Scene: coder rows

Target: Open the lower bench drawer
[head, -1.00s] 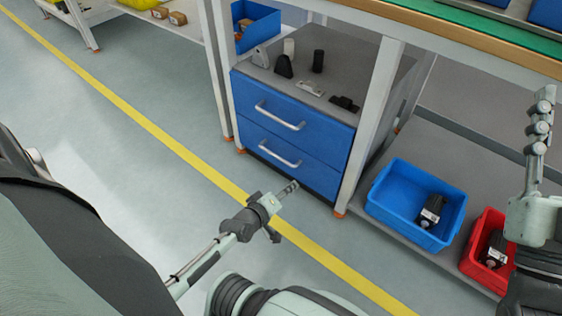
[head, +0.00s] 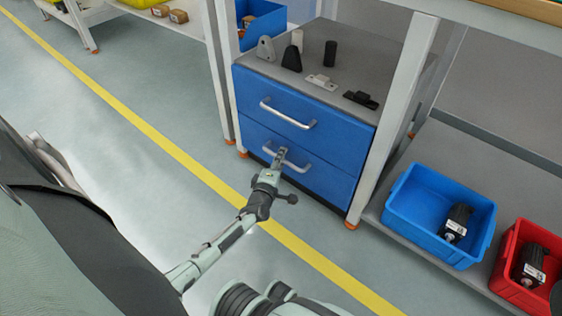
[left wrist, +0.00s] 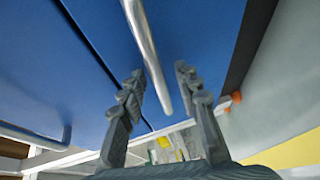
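The lower bench drawer (head: 328,184) has a blue front and sits flush, closed, under the upper blue drawer (head: 340,132). Its silver bar handle (head: 297,165) is partly hidden by my left gripper (head: 280,156), which is right at it. In the left wrist view the lower handle (left wrist: 149,55) runs down between the two dark fingers of my left gripper (left wrist: 159,72). These fingers are spread, with space on both sides of the bar, so they do not look closed on it. My right gripper is out of view.
Small parts and a black cylinder (head: 330,54) stand on the grey cabinet top. White bench legs (head: 393,115) flank the cabinet. A blue bin (head: 425,232) and a red bin (head: 510,283) stand on the lower shelf at right. The floor before the drawers is clear.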

